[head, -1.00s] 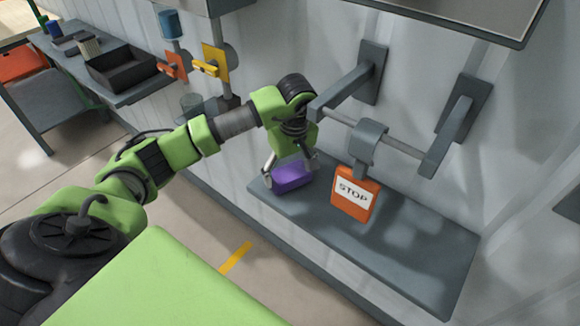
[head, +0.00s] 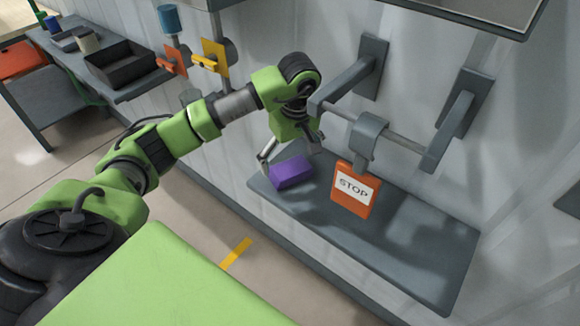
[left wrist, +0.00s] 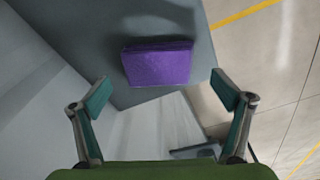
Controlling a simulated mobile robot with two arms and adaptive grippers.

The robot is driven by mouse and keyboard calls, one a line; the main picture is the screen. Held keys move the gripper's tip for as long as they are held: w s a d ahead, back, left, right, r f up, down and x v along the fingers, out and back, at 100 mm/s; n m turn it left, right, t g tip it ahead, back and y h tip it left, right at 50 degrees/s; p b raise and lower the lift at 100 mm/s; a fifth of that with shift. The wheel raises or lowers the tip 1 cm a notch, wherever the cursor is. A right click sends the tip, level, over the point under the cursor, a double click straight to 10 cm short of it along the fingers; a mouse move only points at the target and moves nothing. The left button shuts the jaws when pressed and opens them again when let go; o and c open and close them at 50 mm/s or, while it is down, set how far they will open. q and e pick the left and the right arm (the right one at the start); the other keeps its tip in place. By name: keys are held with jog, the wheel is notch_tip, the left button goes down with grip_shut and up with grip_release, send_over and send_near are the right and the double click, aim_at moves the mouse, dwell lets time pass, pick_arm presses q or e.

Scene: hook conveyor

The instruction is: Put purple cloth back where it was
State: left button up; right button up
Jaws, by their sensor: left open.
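The purple cloth (head: 291,172) is a folded block lying on the left end of the grey shelf (head: 400,250) in the head view. In the left wrist view the cloth (left wrist: 158,63) lies flat on the shelf, ahead of the fingers and between their lines. My left gripper (head: 290,150) is open just above the cloth, and its fingers stand apart from it. The left wrist view also shows the open fingers (left wrist: 165,95) with nothing between them. My right gripper does not show.
A bench at the far left holds a black tray (head: 121,66). The shelf's right part is clear.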

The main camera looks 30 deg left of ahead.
aim_at(292, 171)
pick_arm(q)
jog(key=r, duration=0.4)
jog(key=shift+s+d+b, duration=0.15)
jog(key=shift+d+b, duration=0.05)
jog(key=shift+b, duration=0.15)
dwell(0.9)
